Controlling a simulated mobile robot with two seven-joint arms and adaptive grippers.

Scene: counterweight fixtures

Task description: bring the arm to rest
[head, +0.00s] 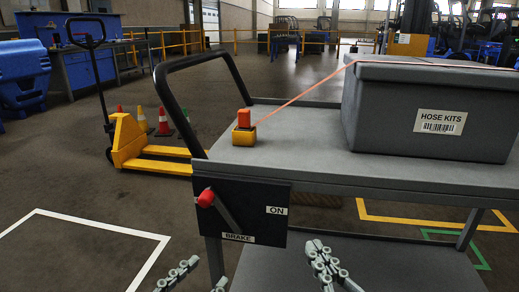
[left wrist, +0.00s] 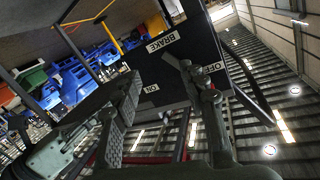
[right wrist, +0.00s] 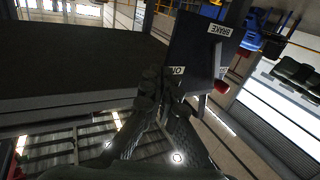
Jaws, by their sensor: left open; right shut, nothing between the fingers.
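A dark brake panel (head: 240,213) hangs on the end of a grey cart (head: 300,150), with labels BRAKE and ON. Its grey lever ends in a red knob (head: 206,197) at the panel's upper left, away from ON. The OFF label (left wrist: 214,68) shows in the left wrist view. My left gripper (head: 195,280) is open and empty, low in front of the panel, apart from the lever in the head view. My right gripper (head: 323,262) is shut and empty, below and right of the panel. The knob also shows in the right wrist view (right wrist: 221,87).
A grey HOSE KITS box (head: 430,110) sits on the cart, with an orange strap (head: 300,97) running to a yellow-orange block (head: 244,130). A black handle (head: 165,95) rises at the cart's left.

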